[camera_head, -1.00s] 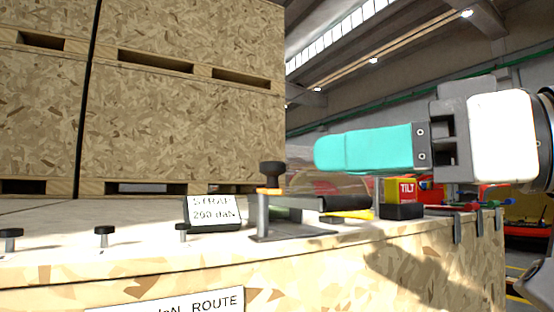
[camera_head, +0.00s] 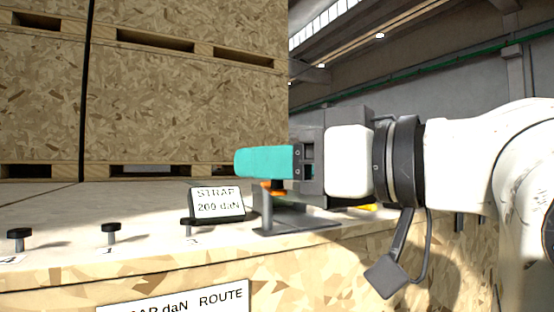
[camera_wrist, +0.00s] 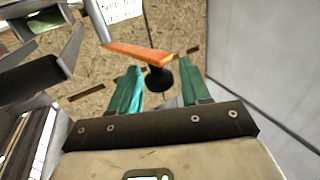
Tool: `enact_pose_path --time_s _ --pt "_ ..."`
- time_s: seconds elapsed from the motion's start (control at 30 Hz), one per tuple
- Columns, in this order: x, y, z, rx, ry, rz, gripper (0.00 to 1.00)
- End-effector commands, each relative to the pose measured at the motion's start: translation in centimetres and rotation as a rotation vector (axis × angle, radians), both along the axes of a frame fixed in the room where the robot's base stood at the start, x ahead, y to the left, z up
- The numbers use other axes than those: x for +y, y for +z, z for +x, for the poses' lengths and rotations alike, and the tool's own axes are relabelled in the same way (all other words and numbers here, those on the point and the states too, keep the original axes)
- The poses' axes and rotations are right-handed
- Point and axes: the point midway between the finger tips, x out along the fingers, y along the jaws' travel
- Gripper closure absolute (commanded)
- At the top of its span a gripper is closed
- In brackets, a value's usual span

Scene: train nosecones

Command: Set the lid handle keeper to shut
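The keeper is an orange bar (camera_wrist: 140,52) with a black knob (camera_wrist: 160,78). In the head view a sliver of its orange (camera_head: 273,187) shows under my fingers, on a grey bracket (camera_head: 300,222) at the crate's edge; the knob is hidden there. My gripper (camera_wrist: 160,66) has two teal fingers, seen level from the side in the head view (camera_head: 240,162). They stand apart, one on each side of the knob, with narrow gaps; I cannot tell whether either touches it. The lid handle's black grip is hidden behind my gripper in the head view.
A "STRAP 200 daN" sign (camera_head: 217,203) stands just left of the bracket. Several black-topped pegs, one here (camera_head: 111,232), line the front of the wooden top (camera_head: 60,245). Tall crates (camera_head: 185,95) rise behind. Dark grey parts (camera_wrist: 68,50) lie left of my fingers.

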Motion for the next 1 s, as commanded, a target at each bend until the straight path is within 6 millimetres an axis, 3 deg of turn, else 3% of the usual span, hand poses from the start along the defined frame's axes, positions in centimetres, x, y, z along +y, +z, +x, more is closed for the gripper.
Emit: enact_pose_path --time_s 0.47,1.0 --pt "-0.05 0.03 -0.01 0.000 -0.001 0.000 1.00" --pt "-0.51 0.06 0.08 -0.001 0.022 0.001 1.00"
